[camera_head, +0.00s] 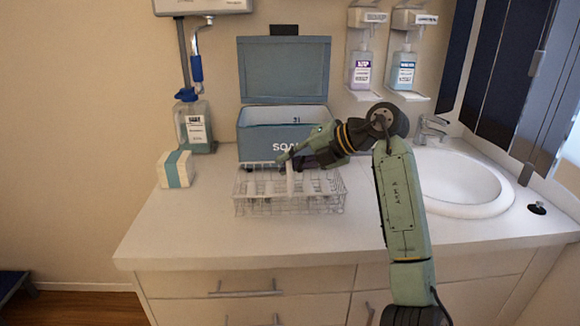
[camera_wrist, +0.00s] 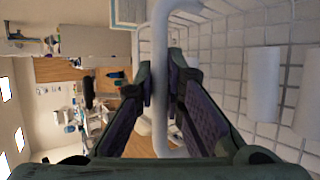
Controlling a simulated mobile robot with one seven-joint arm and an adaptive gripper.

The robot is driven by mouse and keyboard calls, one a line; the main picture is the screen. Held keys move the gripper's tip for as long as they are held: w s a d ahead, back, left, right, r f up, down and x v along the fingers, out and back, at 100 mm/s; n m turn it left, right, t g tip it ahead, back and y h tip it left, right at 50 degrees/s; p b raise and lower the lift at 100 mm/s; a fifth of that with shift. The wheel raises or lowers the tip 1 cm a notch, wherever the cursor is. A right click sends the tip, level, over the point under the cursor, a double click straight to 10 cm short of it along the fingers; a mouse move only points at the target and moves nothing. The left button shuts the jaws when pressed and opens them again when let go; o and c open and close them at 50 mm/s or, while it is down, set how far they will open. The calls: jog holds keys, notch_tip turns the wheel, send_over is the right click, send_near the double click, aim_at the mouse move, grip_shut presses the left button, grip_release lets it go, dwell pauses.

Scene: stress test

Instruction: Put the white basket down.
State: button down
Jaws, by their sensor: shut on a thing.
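The white basket (camera_head: 240,207) is a wire basket with a white handle, at the middle of the counter in front of the blue box in the head view. My gripper (camera_head: 287,163) reaches it from the right and is shut on the basket's handle. In the wrist view the white handle bar (camera_wrist: 160,45) runs between the two fingers of my gripper (camera_wrist: 163,85). The basket's wire grid (camera_wrist: 232,65) and white cylindrical items inside fill the right side there. The basket looks about level. I cannot tell whether its bottom touches the counter.
An open blue box (camera_head: 255,133) stands behind the basket. A white and teal carton (camera_head: 176,170) and a bottle (camera_head: 194,127) are at the left. A sink (camera_head: 460,182) is at the right. The counter (camera_head: 180,225) is clear at the front left.

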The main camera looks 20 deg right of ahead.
jog(key=shift+w+d, duration=0.2)
jog(key=shift+w, duration=0.05)
jog(key=shift+f, duration=0.25)
jog(key=shift+f+p, duration=0.65)
jog(key=shift+f, duration=0.8)
jog(key=shift+f, duration=0.2)
jog(key=c, duration=1.7)
grip_release()
